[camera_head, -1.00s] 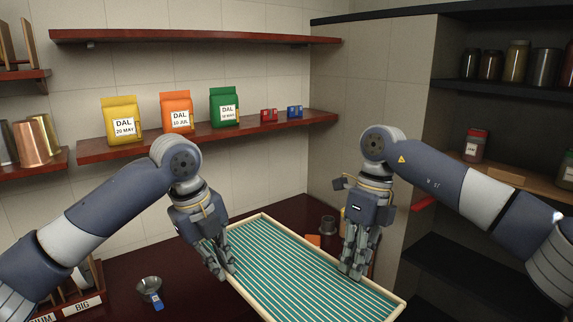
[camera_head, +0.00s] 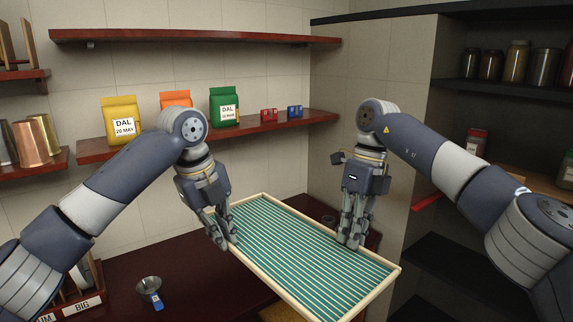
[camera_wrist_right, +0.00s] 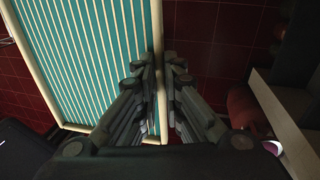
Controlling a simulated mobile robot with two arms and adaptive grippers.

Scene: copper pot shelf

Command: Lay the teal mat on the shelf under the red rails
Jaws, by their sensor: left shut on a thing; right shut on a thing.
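The teal mat (camera_head: 300,240) is a striped rectangle with a cream border, held raised and slanting across the middle of the head view. My left gripper (camera_head: 222,238) is shut on its left edge. My right gripper (camera_head: 351,238) is shut on its far right edge; in the right wrist view its fingers (camera_wrist_right: 161,85) sit on both sides of the cream border of the mat (camera_wrist_right: 95,50). A red rail (camera_head: 425,203) shows at the front of the dark shelving on the right. A dark shelf (camera_head: 450,262) lies below it. My right arm hides part of that shelving.
A dark red counter (camera_head: 185,285) lies under the mat. A metal bowl with a blue tag (camera_head: 150,288) stands on it at left. DAL bags (camera_head: 225,105) stand on the red wall shelf (camera_head: 265,127).

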